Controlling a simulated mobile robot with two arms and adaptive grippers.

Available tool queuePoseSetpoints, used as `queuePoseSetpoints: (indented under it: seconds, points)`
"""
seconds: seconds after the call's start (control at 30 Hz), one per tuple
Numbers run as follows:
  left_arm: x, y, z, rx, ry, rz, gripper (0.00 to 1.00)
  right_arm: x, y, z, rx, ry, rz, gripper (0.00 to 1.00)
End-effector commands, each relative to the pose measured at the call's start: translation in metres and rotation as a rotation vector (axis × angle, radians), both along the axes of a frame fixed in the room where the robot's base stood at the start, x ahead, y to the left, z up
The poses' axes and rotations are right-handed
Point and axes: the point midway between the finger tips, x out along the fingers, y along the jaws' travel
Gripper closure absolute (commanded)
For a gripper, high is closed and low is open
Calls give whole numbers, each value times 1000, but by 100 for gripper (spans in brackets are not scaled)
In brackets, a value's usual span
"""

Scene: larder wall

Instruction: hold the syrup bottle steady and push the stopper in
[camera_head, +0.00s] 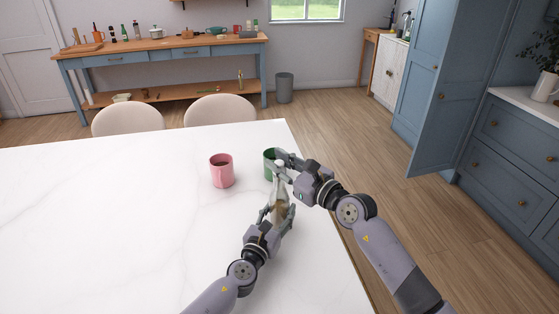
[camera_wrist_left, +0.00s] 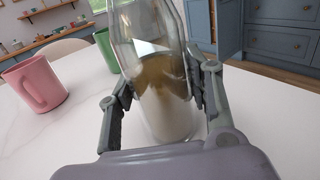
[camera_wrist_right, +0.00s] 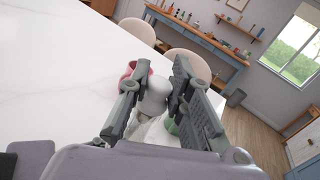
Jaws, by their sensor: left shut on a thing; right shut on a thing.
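The syrup bottle (camera_head: 279,211) is clear glass with brown syrup low inside. It stands upright on the white table near its right edge. My left gripper (camera_head: 280,206) is shut around its body; in the left wrist view the fingers press on both sides of the bottle (camera_wrist_left: 162,92). My right gripper (camera_head: 281,166) is at the bottle's top, shut on the pale, rounded stopper (camera_wrist_right: 154,96). The stopper is over the bottle's mouth. The fingers hide the join, so I cannot tell how deep it sits.
A pink mug (camera_head: 222,171) stands left of the bottle. A green mug (camera_head: 269,164) stands just behind it, close to my right gripper. The white table (camera_head: 120,220) is clear to the left. Two chairs (camera_head: 220,110) stand at its far edge.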

Motion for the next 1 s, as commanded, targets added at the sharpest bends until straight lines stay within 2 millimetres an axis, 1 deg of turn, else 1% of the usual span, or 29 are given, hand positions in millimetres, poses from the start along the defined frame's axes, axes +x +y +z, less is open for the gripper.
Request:
queuePoseSetpoints:
  seconds: [0.1,0.13,0.47,0.8,0.93,1.0]
  points:
    - [0,0,0,0,0,1,99,0,0,-3,0,1,0,99]
    - [0,0,0,0,0,1,99,0,0,-3,0,0,0,79]
    - [0,0,0,0,0,1,99,0,0,-2,0,0,0,57]
    - [0,0,0,0,-1,1,99,-2,-2,-3,0,1,-1,57]
    - [0,0,0,0,0,1,99,-13,-13,-3,0,0,-2,57]
    - [0,0,0,0,0,1,99,-23,-22,-4,-2,1,-1,57]
